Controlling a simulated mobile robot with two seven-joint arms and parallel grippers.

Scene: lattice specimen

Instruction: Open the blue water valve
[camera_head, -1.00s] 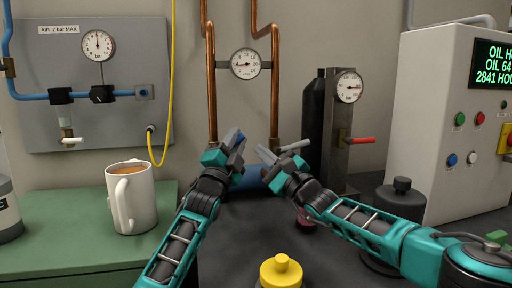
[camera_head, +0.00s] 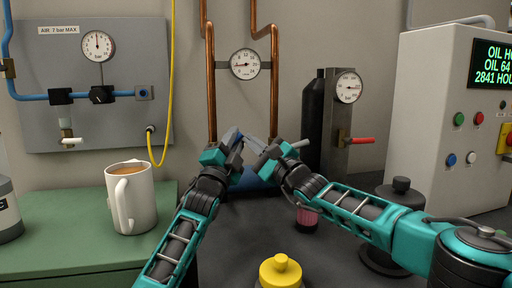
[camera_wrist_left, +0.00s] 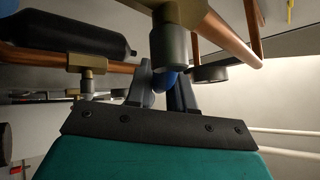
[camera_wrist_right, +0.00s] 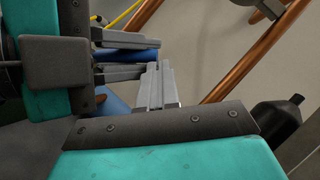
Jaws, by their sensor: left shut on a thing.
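The blue valve handle (camera_head: 231,136) is at the lower end of the left copper pipe, mostly hidden behind my left gripper. My left gripper (camera_head: 234,142) is shut on it. In the left wrist view, blue (camera_wrist_left: 171,78) shows between the two fingers, just beside a grey fitting (camera_wrist_left: 172,50) on the pipe. In the right wrist view, the blue bar (camera_wrist_right: 130,55) lies between the left fingers. My right gripper (camera_head: 254,142) is just right of the left one. Its fingers (camera_wrist_right: 160,85) look closed together and empty. Whether it touches the left gripper I cannot tell.
A pale lever (camera_head: 300,143) is by the right copper pipe (camera_head: 275,105), close to my right gripper. A red-handled valve (camera_head: 362,140) and black cylinder (camera_head: 313,120) stand right. A mug (camera_head: 131,200) is left, a yellow-topped object (camera_head: 280,272) in front. A blue object (camera_head: 255,181) lies behind the grippers.

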